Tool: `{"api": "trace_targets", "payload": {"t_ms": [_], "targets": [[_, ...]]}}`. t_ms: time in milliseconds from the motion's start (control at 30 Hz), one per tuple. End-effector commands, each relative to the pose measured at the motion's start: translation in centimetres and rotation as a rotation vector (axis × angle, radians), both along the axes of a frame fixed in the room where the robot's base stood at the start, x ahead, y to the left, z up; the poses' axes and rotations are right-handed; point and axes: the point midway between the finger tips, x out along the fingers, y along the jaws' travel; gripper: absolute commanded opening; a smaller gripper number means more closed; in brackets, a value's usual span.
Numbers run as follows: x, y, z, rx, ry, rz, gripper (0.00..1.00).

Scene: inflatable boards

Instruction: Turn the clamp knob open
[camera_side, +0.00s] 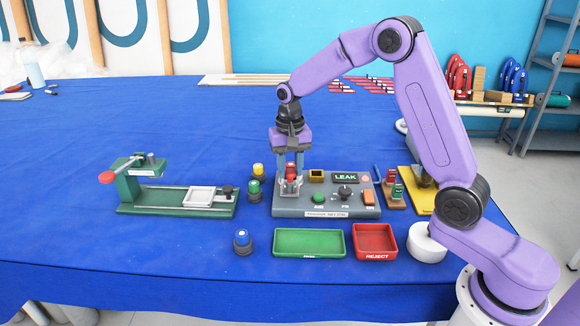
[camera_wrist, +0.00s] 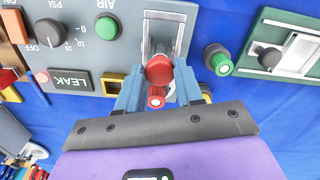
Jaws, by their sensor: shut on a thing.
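My gripper (camera_side: 290,170) points down over the left end of the grey test panel (camera_side: 325,212). Its two blue-grey fingers are shut on a round red knob (camera_wrist: 159,70) at the panel's metal clamp, which also shows in the side view (camera_side: 291,168). A smaller ribbed red piece (camera_wrist: 156,98) shows between the fingers, just behind the knob; how the two connect is unclear. A pale metal bracket (camera_wrist: 163,25) lies in front of the knob. The fingers partly hide the clamp, and its turn angle cannot be read.
A green fixture (camera_side: 140,195) is farther left. A green tray (camera_side: 309,231) and red REJECT tray (camera_side: 375,229) lie in front. The LEAK sign (camera_side: 345,177) is right.

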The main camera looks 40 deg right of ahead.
Motion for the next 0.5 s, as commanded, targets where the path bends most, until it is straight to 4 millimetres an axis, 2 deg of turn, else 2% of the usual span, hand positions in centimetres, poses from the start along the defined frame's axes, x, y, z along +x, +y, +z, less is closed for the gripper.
{"api": "trace_targets", "payload": {"t_ms": [500], "targets": [[0.06,0.00,0.13,0.000,-0.002,0.487,0.05]]}}
